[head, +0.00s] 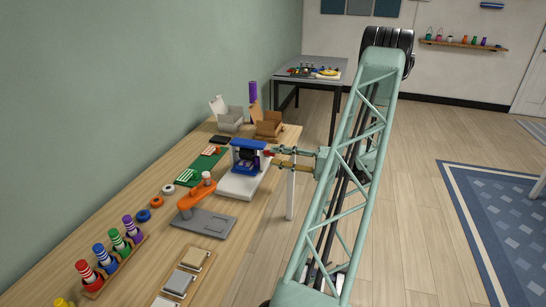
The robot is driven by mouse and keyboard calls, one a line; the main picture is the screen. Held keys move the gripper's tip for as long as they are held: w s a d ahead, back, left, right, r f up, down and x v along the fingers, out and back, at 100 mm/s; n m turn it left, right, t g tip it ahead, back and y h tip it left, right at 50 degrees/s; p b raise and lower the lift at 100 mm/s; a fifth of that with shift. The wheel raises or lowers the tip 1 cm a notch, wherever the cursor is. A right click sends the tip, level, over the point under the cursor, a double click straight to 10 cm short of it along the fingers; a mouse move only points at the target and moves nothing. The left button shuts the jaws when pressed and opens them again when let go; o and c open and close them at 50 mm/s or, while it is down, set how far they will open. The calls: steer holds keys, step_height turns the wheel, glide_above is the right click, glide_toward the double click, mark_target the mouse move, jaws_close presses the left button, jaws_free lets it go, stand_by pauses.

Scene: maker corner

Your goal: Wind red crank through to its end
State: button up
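A small machine with a white base (238,187) and a blue frame (249,144) stands near the right edge of the wooden table. A small bit of red (267,153), likely the red crank, shows on its right side. My gripper (274,158) reaches in from the right with its fingertips at this red part. The fingers hide most of the crank, so its angle cannot be made out. The fingers are too small here to tell whether they are shut on it.
An orange arm-like device on a grey plate (212,222) stands in front of the machine. A rack of coloured pegs (97,285) is at the near left. The floor (420,230) right of my arm is clear.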

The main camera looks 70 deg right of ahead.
steer(key=s, duration=0.9)
steer(key=shift+s+d, duration=0.2)
steer(key=shift+d, duration=0.15)
steer(key=shift+c, duration=0.7)
